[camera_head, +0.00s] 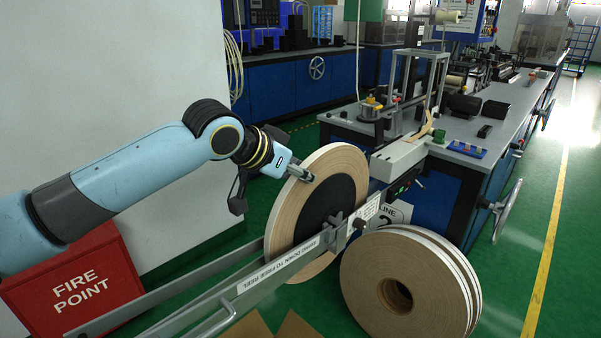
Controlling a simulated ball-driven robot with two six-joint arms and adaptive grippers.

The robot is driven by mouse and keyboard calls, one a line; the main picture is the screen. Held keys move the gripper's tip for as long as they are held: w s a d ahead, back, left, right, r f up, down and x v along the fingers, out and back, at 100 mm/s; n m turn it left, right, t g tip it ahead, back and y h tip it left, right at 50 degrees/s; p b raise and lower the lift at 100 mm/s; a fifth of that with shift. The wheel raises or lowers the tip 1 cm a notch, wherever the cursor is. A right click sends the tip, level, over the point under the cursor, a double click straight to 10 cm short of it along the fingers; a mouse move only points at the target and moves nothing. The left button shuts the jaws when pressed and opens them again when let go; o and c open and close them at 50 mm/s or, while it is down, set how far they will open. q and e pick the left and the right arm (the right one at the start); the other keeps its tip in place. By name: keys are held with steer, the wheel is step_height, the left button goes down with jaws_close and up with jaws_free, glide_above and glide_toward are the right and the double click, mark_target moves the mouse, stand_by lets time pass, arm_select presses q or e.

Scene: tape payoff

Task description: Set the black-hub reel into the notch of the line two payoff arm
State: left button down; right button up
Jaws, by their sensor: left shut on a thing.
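The black-hub reel (291,212) stands upright in the middle of the view, a wide tan tape roll with a black centre. My left gripper (303,175) reaches in from the left and is shut on the reel at the upper left of its hub. The payoff arm (278,266), a grey bar with a printed label, runs diagonally in front of the lower part of the reel. A dark shaft end (336,219) shows at the hub beside the bar. I cannot tell whether it sits in the notch. My right gripper is out of view.
Several tan reels (370,268) lean together at the lower right, close to the payoff arm. A LINE sign (398,211) is partly hidden behind. A blue machine bench (459,193) stands behind right. A red fire point box (75,285) is at lower left. Green floor is free at right.

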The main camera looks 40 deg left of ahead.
arm_select(q)
steer(key=shift+w+f, duration=0.1)
steer(key=shift+f, duration=0.45)
steer(key=c, duration=1.2)
jaws_free()
steer(key=shift+o, duration=0.3)
steer(key=shift+s+f, duration=0.2)
steer(key=shift+f, duration=0.1)
steer(key=v, duration=0.6)
steer(key=shift+s+a+r, duration=0.1)
steer(key=shift+r, duration=0.15)
steer(key=shift+s+r, duration=0.4)
